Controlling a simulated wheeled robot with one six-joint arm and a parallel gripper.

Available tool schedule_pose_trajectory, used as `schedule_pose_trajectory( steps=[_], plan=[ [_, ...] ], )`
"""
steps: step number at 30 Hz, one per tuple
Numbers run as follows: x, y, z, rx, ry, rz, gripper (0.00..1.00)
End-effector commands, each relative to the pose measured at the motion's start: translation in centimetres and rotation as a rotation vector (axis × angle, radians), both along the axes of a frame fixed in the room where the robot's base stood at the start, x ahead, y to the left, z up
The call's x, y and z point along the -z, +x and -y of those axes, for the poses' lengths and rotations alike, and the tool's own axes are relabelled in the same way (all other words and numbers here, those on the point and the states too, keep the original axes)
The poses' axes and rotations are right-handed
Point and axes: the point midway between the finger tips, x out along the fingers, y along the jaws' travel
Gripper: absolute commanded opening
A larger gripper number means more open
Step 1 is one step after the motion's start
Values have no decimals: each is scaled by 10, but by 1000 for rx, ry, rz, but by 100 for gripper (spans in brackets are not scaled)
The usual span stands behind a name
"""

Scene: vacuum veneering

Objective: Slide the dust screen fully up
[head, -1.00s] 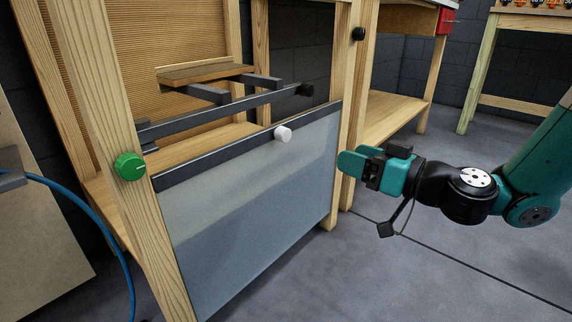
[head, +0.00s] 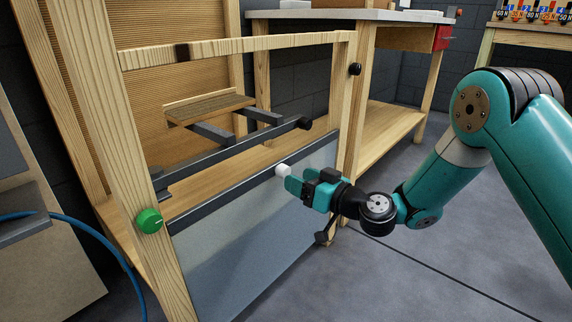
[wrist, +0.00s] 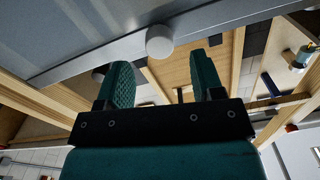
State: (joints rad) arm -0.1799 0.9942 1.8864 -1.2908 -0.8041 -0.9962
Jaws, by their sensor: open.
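The dust screen (head: 250,235) is a translucent grey panel with a dark top rail, in the lower part of a wooden frame. A white round knob (head: 283,170) sits on its top rail; the knob also shows in the wrist view (wrist: 160,41). My gripper (head: 292,184) is open, its teal fingers just right of and slightly below the knob in the head view. In the wrist view the knob appears beyond and between the two spread fingers, with no grip on it. Whether a finger touches the knob, I cannot tell.
A green dial (head: 149,220) is on the left post, and a black knob (head: 355,69) on the right post. A dark bar (head: 240,150) ending in a black knob lies behind the screen. A blue hose (head: 85,228) hangs at left. Floor at right is clear.

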Motion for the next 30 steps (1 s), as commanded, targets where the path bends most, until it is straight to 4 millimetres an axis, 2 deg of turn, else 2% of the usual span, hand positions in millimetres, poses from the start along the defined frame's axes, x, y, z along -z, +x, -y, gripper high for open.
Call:
schedule_pose_trajectory(
  steps=[3,9,20,28,30],
  plan=[
    [1,14,-19,-1,0,5,61],
    [2,28,-36,-1,0,2,61],
    [1,32,-40,2,1,-2,61],
    [1,32,-40,2,1,-2,1],
    [1,32,-40,2,0,-1,0]
  ],
)
